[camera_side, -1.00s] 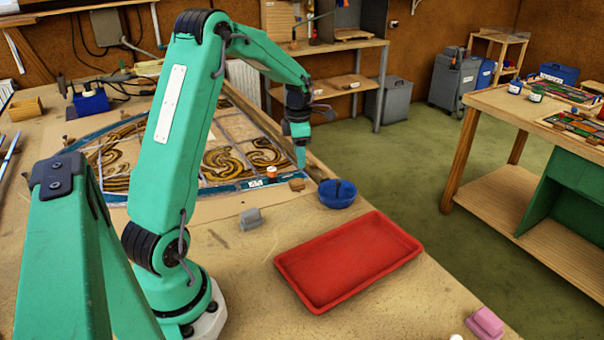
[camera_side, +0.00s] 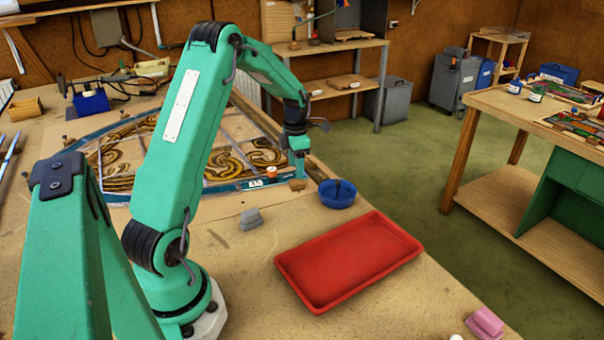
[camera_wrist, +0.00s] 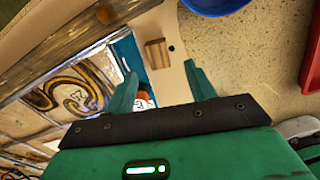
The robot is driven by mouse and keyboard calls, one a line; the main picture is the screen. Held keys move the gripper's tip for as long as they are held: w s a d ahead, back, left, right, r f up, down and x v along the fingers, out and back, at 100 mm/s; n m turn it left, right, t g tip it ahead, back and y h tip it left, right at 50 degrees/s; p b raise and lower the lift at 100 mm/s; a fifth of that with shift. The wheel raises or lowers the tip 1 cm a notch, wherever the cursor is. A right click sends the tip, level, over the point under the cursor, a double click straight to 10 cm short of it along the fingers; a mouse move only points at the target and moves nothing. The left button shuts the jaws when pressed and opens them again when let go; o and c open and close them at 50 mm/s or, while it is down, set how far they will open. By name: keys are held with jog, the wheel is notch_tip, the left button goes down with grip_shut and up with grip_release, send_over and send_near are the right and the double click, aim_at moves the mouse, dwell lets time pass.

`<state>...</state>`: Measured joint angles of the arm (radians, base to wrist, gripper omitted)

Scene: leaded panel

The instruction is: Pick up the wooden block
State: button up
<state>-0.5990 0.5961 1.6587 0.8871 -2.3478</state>
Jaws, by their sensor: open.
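The wooden block (camera_side: 297,184) is small and brown and lies on the bench near the corner of the leaded panel (camera_side: 230,150), left of a blue bowl. My gripper (camera_side: 299,168) is just above the block in the side view. In the wrist view the block (camera_wrist: 157,53) lies ahead of and between the two spread fingers of my gripper (camera_wrist: 160,83). The fingers are open and do not touch it. An orange-and-white jar (camera_side: 271,172) stands just left of the block, partly behind a finger in the wrist view.
The blue bowl (camera_side: 337,194) is close to the block on the right. A red tray (camera_side: 348,260) lies in front. A grey piece (camera_side: 251,218) sits on the bench to the left. A wooden rail (camera_wrist: 80,45) runs beside the panel.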

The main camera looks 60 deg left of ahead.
aim_at(297, 181)
jog(key=shift+w+f, duration=0.15)
jog(key=shift+f, duration=2.45)
jog(key=c, duration=1)
jog(key=shift+r, duration=0.2)
jog(key=shift+c, duration=0.2)
jog(key=shift+a+r, duration=0.1)
jog(key=shift+r, duration=0.45)
jog(key=r, duration=0.1)
jog(key=d+r, duration=0.1)
jog(key=r, duration=0.1)
jog(key=shift+w+r, duration=0.1)
jog(key=d+r, duration=0.6)
jog(key=d, duration=0.4)
jog(key=shift+w+d+r, duration=0.2)
jog(key=shift+w+d, duration=0.05)
jog(key=shift+d, duration=0.15)
